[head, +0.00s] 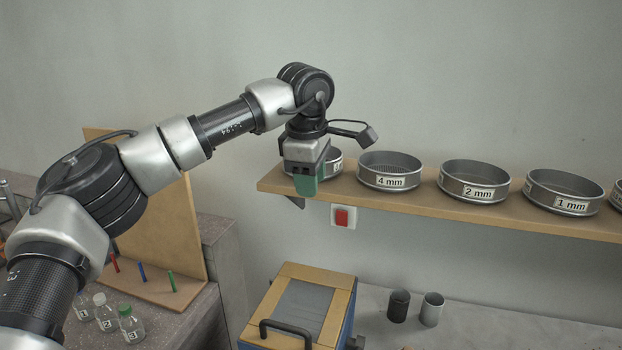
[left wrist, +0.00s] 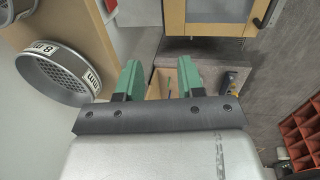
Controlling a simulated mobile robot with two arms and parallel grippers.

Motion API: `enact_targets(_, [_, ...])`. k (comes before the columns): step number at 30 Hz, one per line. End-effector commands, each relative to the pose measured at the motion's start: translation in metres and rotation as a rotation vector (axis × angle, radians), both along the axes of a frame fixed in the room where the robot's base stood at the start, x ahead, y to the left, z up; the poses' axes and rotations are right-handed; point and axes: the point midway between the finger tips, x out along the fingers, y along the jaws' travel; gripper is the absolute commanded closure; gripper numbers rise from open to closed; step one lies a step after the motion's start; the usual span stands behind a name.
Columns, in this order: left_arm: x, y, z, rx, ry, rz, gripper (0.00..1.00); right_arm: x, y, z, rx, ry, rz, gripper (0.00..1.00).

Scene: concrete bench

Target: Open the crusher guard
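The crusher (head: 348,325) is a blue box with a yellow-framed top at the lower middle of the head view. Its guard (head: 312,308) is a yellow frame with a grey window, lying down over the top. A black bar handle (head: 285,326) is on its front edge. In the left wrist view the guard (left wrist: 172,17) and handle (left wrist: 268,14) show at the top right, cut off by the frame. My left gripper (head: 306,186) is above and behind the crusher, at the shelf's left end, well apart from the handle. Its green fingers (left wrist: 159,80) are spread and empty. My right gripper is out of view.
A wooden shelf (head: 440,210) holds several labelled sieves, such as the 4 mm one (head: 390,182). A red switch (head: 342,217) is on the wall below. Two cups (head: 398,306) (head: 432,310) stand right of the crusher. Bottles (head: 131,324) and a wooden board (head: 185,240) are left.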

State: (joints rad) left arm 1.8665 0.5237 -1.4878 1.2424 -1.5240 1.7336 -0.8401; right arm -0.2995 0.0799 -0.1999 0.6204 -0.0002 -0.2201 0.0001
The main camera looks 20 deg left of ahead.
Motion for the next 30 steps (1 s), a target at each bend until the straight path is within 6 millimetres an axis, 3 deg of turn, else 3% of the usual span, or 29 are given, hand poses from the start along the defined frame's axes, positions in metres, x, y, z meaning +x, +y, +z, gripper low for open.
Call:
enact_targets(12, [0.0018,0.0002,-0.0112,0.000,-0.001,0.000,0.62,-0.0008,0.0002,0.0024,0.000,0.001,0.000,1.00])
enact_targets(14, [0.0018,0.0002,-0.0112,0.000,-0.001,0.000,0.68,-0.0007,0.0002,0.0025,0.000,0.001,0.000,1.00])
enact_targets(20, [0.0018,0.0001,-0.0109,0.000,-0.001,-0.001,0.99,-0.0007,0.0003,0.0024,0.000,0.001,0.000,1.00])
enact_targets(30, [0.0018,0.0000,-0.0105,-0.001,-0.001,-0.001,1.00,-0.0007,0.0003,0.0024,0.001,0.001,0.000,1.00])
